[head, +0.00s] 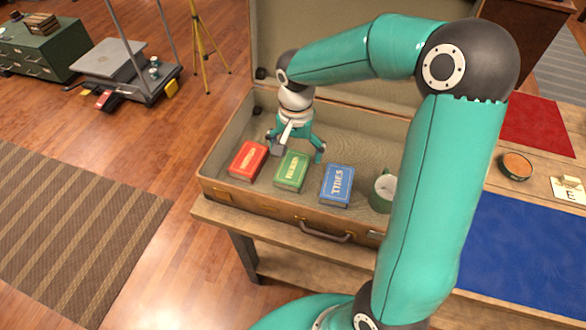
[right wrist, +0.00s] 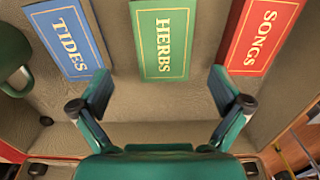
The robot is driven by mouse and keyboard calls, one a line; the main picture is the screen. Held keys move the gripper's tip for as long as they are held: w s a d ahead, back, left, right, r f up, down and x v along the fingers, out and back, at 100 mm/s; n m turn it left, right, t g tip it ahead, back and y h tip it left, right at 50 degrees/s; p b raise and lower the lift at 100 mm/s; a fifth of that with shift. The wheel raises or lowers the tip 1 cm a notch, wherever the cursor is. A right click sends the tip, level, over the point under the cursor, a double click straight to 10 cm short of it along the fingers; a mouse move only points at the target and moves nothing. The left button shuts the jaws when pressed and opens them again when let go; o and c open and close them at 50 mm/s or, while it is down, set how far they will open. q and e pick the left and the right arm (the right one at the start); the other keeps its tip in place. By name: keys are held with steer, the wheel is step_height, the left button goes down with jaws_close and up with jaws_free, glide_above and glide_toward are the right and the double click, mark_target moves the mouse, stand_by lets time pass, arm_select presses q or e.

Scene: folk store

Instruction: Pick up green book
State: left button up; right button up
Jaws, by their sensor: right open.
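The green book (head: 291,171), marked HERBS, lies flat in the open suitcase between a red book (head: 248,161) and a blue book (head: 337,185). My right gripper (head: 297,154) is open and empty, above the suitcase floor at the far edge of the green book. In the right wrist view the green book (right wrist: 164,40) lies beyond the fingertips, centred between the two open fingers (right wrist: 164,92). The blue book (right wrist: 67,40) is on the left there and the red book (right wrist: 264,36) on the right. My left gripper is not in view.
The suitcase (head: 262,206) stands on a wooden table (head: 283,239), its lid raised behind my right arm. A green mug (head: 382,191) sits inside, right of the blue book. Red and blue cloths (head: 528,245) lie on the table at right, near a round bowl (head: 516,166).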

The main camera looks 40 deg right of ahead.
mark_target(292, 166)
steer(key=f, duration=0.2)
steer(key=a+f, duration=0.1)
steer(key=f, duration=0.1)
steer(key=shift+p, duration=0.3)
steer(key=shift+f, duration=0.65)
steer(key=shift+w, duration=0.15)
steer(key=c, duration=1.3)
steer(key=shift+r, duration=0.1)
steer(key=shift+c, duration=0.2)
